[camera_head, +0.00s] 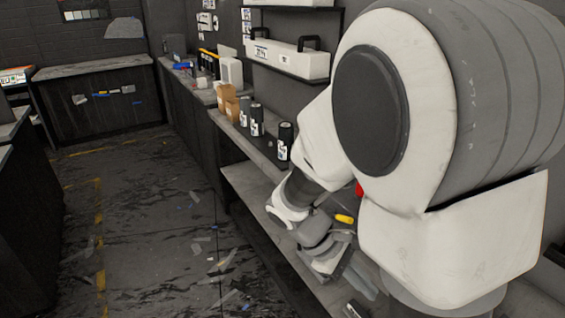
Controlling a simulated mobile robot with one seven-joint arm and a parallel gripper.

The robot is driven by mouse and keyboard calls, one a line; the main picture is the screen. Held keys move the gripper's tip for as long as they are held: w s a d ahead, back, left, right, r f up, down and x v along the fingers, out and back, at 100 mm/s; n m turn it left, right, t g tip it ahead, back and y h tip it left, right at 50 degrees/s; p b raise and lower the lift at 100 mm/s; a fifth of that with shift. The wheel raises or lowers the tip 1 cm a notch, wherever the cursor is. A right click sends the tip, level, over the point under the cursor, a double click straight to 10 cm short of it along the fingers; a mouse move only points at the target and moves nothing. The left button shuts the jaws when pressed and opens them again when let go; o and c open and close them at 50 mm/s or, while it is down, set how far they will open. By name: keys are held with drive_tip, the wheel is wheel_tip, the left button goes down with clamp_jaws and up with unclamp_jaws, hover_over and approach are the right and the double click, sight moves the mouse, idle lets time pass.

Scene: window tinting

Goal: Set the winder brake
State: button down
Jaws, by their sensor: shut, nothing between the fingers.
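My arm fills the right side of the head view and reaches down to the low grey bench. My gripper (332,268) is low over this bench, seen from above and behind. Its fingers are shut with nothing between them, and their tips are hard to make out. A small yellow piece (345,218) shows just beyond the gripper, apart from it in the picture. A bit of a red part (359,189) shows at the edge of my arm. I cannot tell whether either belongs to the winder brake. No winder is clearly visible; my arm hides much of the bench.
A white case (289,58) sits on a wall shelf. The floor (150,220) at left is open, littered with scraps. Another workbench (95,68) stands at the back.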

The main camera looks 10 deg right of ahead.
sight(339, 216)
drive_tip(key=w+d+f+n+t+h+b, duration=0.25)
drive_tip(key=w+f+n+h+b, duration=0.25)
drive_tip(key=w+f+n+h, duration=0.35)
drive_tip(key=w+a+f+n+t+h+b, duration=0.1)
drive_tip(key=w+a+f+n+t+b, duration=0.1)
drive_tip(key=f+n+t, duration=0.3)
drive_tip(key=w+a+f+n+t+h+b, duration=0.2)
drive_tip(key=w+a+f+n+t, duration=0.2)
drive_tip(key=n+t, duration=0.6)
drive_tip(key=shift+w+f, duration=0.4)
drive_tip(key=shift+w, duration=0.2)
drive_tip(key=shift+t, duration=0.25)
drive_tip(key=a+r+b+x, duration=0.1)
drive_tip(key=r+b+x, duration=0.1)
drive_tip(key=x, duration=1.1)
drive_tip(key=shift+a, duration=0.4)
drive_tip(key=shift+w+p, duration=0.15)
drive_tip(key=shift+p, duration=0.2)
